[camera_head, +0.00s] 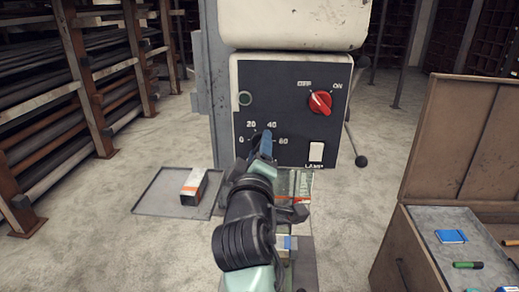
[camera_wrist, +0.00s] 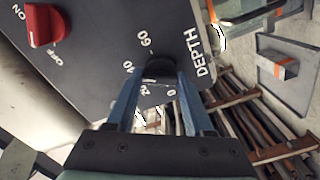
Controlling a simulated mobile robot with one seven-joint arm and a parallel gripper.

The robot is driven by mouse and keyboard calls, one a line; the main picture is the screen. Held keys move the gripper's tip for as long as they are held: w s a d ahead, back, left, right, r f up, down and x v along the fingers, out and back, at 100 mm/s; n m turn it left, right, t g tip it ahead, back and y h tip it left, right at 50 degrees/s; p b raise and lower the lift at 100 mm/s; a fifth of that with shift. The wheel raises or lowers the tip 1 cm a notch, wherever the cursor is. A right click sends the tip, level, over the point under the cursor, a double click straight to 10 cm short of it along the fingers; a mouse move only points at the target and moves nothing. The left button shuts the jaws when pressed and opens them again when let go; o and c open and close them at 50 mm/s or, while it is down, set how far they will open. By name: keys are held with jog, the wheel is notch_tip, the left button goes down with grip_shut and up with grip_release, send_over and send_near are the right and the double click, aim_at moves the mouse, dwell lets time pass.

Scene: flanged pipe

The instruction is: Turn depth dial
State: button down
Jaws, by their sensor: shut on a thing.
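The depth dial (camera_wrist: 159,67) is a black knob on the dark control panel (camera_head: 285,73), with the marks 0, 20, 40 and 60 around it. The word DEPTH shows beside it in the wrist view. My gripper (camera_wrist: 158,80) has its two blue fingers on opposite sides of the knob and is shut on it. In the head view my gripper (camera_head: 264,146) reaches the panel's lower left, and my arm hides most of the dial. The dial's pointer cannot be made out.
A red OFF/ON switch (camera_head: 320,103) sits at the panel's upper right. A white lamp switch (camera_head: 316,151) is below it. An open wooden chest (camera_head: 465,150) stands at the right, and pipe racks (camera_head: 85,70) at the left.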

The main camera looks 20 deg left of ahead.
jog(key=shift+c, duration=1.4)
grip_release()
jog(key=b+v, duration=0.4)
jog(key=v, duration=0.9)
jog(key=shift+b, duration=0.3)
